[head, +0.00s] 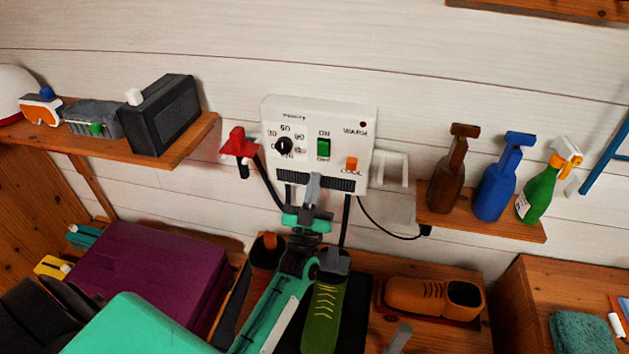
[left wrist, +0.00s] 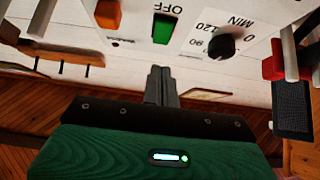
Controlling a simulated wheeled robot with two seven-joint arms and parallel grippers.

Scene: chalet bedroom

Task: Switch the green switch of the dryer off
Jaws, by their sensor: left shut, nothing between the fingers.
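The dryer is a white wall box (head: 305,115) with a dark dial, a grille along its lower edge and black legs or hoses below. Its green switch (head: 323,149) sits mid-panel, with ON printed above and a label below; the left wrist view shows the switch (left wrist: 163,28) beside the word OFF. Which way it is tipped is unclear. My left gripper (head: 314,182) is shut and empty in front of the grille, below the switch. In the left wrist view its fingertips (left wrist: 161,72) are apart from the switch. A grey tip (head: 398,337) at the bottom edge may be my right gripper.
An orange WARM/COOL switch (head: 351,164) is right of the green one, the dial (head: 283,146) left. A red-headed object (head: 239,142) hangs at the dryer's left. Shelves with a black box (head: 160,115) and spray bottles (head: 495,190) flank it. Shoes (head: 432,297) stand below.

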